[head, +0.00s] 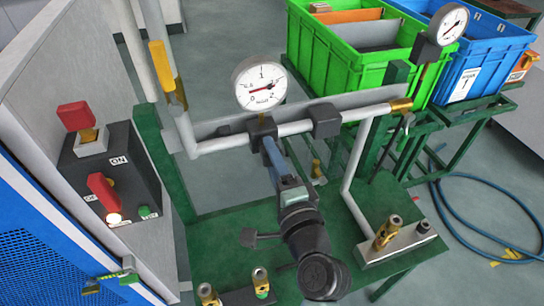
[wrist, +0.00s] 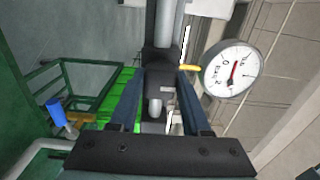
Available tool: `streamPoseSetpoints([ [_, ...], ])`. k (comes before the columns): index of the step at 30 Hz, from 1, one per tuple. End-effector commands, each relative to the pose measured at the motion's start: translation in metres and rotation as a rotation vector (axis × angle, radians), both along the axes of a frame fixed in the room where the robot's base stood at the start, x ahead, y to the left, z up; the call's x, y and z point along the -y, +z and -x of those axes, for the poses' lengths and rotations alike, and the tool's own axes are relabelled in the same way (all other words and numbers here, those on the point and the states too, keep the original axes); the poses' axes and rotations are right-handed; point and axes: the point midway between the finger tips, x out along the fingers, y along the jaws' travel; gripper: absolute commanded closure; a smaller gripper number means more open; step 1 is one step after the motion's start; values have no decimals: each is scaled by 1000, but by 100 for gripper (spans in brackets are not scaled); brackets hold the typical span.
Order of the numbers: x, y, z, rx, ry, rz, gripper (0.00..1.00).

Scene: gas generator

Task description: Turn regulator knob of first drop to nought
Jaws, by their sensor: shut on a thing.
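A round white pressure gauge (head: 259,84) with a red needle stands above a dark regulator block (head: 262,127) on the grey pipe. The needle lies across the dial, and the reading is too small to make out surely. My gripper (head: 268,146) reaches up to this block from below. In the wrist view, its two blue-grey fingers (wrist: 163,75) are on either side of the dark regulator part (wrist: 160,60) and appear shut on its knob, which they largely hide. The gauge shows at the right of the wrist view (wrist: 230,70).
A second dark block (head: 326,120) sits on the same pipe to the right. Another gauge (head: 448,24) stands farther right. Green (head: 350,80) and blue (head: 480,60) crates are behind. A switch box (head: 115,180) with red levers is at left. Brass fittings (head: 388,230) stand on the green table.

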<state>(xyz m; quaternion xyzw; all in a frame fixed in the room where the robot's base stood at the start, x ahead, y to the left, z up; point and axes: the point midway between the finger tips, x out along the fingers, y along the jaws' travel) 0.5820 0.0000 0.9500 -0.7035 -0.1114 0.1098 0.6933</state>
Motion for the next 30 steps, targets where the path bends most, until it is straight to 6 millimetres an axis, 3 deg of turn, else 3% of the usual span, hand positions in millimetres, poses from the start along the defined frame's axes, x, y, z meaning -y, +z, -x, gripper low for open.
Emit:
streamPoseSetpoints([
  [1, 0, -1, 0, -2, 0, 5, 100],
  [2, 0, -1, 0, -2, 0, 5, 51],
  [7, 0, -1, 0, -1, 0, 3, 22],
  [19, 3, -1, 8, -1, -1, 1, 22],
  [30, 26, -3, 78, -3, -3, 2, 22],
])
